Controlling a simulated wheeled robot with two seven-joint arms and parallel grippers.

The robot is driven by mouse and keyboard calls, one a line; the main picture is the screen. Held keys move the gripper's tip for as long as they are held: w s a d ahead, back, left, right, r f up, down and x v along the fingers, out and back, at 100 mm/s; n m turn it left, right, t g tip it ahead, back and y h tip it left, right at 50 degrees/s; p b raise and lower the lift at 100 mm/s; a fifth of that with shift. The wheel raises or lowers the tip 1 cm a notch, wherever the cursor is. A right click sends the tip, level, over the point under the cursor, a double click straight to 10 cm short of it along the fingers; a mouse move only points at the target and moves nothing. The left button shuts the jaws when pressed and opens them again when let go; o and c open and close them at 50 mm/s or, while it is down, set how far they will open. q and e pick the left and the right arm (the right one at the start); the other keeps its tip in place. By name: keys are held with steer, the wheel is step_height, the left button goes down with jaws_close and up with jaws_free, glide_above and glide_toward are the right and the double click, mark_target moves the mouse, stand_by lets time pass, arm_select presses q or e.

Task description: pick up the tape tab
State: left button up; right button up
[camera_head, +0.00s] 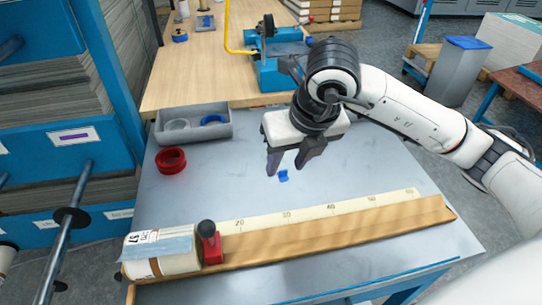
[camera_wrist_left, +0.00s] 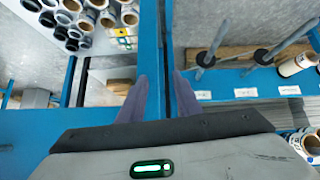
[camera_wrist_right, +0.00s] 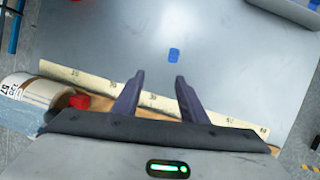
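The small blue tape tab (camera_head: 283,176) lies flat on the grey tabletop. It also shows in the right wrist view (camera_wrist_right: 174,55), beyond the fingertips and roughly in line with the gap between them. My right gripper (camera_head: 289,172) is open and empty above the table, close to the tab and apart from it. My left gripper (camera_wrist_left: 158,80) is open and empty, in the left wrist view only, in front of blue shelving. The grey table (camera_head: 200,190) bears the tab on a bare stretch.
A wooden ruler board (camera_head: 340,222) runs along the table's front. A labelled roll (camera_head: 165,252) and a red block with a dark knob (camera_head: 210,245) sit at its left end. Red tape rings (camera_head: 171,160) and a grey tray (camera_head: 193,125) stand at left. The table around the tab is clear.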

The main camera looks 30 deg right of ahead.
mark_target(284, 171)
steer(key=shift+m+h, duration=0.3)
steer(key=shift+h, duration=0.3)
steer(key=w+d+f, duration=0.2)
steer(key=shift+w+d+f, duration=0.25)
steer(key=shift+d+f, duration=0.05)
steer(key=shift+f, duration=0.05)
steer(key=shift+w+a+x, duration=0.1)
steer(key=shift+w+x, duration=0.05)
steer(key=shift+x, duration=1.35)
steer(key=shift+w+a+x, duration=0.1)
steer(key=shift+w+x, duration=0.1)
steer(key=shift+x, duration=1.3)
steer(key=shift+r, duration=0.15)
jaws_close()
